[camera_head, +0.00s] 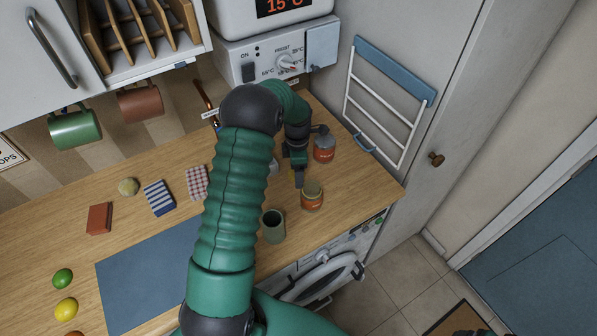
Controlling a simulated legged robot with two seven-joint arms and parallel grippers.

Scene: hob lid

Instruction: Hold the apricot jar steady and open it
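An orange jar with a pale label band and an olive top (312,196) stands upright near the worktop's front edge. A second jar, orange-red with a grey top (323,145), stands behind it, towards the wall. The labels are too small to read, so I cannot tell for sure which is apricot. My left gripper (298,180) points down just left of and behind the front jar, close to it. Whether it touches the jar is unclear, and its finger gap is too small to see. My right gripper is out of view.
A grey-green cup (273,226) stands left of the front jar. A blue-and-white folding rack (385,100) hangs on the right wall. Sponges, a blue mat (150,280) and fruit lie to the left. My arm hides part of the worktop. The worktop right of the jars is clear.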

